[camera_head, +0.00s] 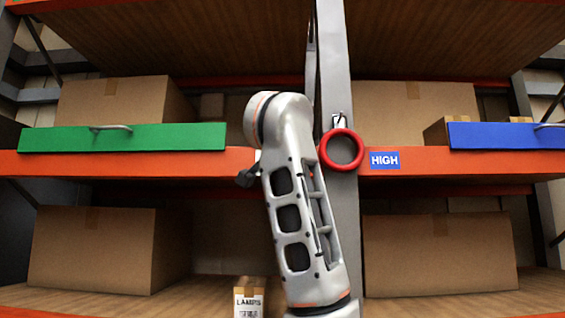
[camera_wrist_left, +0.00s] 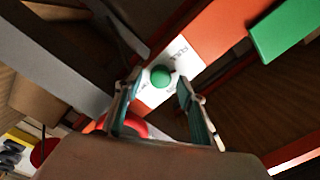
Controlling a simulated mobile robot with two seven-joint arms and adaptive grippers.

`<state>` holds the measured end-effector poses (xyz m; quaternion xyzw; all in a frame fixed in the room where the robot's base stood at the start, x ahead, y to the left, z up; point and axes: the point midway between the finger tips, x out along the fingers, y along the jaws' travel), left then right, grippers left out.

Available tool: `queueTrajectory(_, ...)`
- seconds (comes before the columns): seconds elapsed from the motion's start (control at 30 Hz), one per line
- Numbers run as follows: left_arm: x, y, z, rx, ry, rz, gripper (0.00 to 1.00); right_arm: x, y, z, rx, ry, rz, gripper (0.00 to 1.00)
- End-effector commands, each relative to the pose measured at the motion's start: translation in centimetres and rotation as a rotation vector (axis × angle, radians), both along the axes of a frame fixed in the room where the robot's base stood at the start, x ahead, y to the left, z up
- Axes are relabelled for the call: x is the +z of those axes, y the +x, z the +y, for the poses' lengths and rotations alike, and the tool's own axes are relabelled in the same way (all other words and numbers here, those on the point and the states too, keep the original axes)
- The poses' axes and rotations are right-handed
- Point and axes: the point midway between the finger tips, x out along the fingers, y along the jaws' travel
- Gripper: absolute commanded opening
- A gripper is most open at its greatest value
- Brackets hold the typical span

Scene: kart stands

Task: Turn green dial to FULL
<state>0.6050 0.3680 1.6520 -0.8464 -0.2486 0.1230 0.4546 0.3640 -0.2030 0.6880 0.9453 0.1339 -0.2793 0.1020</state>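The green dial (camera_wrist_left: 160,77) is a round knob on a white plate (camera_wrist_left: 183,53) with small dark lettering that I cannot read. The plate is on an orange beam (camera_wrist_left: 214,33). In the left wrist view my left gripper (camera_wrist_left: 158,88) is open, with one finger on each side of the dial; I cannot tell whether they touch it. In the head view my arm (camera_head: 300,205) covers the dial, and the gripper is mostly hidden behind it. My right gripper is not in view.
A red ring (camera_head: 358,151) hangs on the grey upright (camera_head: 337,75), close beside my arm. A blue HIGH label (camera_head: 385,161) is to its right. A green panel (camera_head: 65,139) and a blue panel (camera_head: 500,136) front the shelf. Cardboard boxes (camera_head: 95,250) fill the shelves.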

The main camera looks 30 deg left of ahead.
Motion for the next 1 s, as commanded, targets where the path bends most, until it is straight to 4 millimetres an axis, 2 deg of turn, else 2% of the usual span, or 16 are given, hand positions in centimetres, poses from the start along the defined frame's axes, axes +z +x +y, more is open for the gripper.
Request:
queueTrajectory(0.5,-0.1,-5.7,-3.6,0.001,0.000,-0.001,0.40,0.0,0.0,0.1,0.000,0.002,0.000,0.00)
queueTrajectory(1.0,-0.1,-6.3,-4.0,0.000,0.000,0.000,0.40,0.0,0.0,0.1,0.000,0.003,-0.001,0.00)
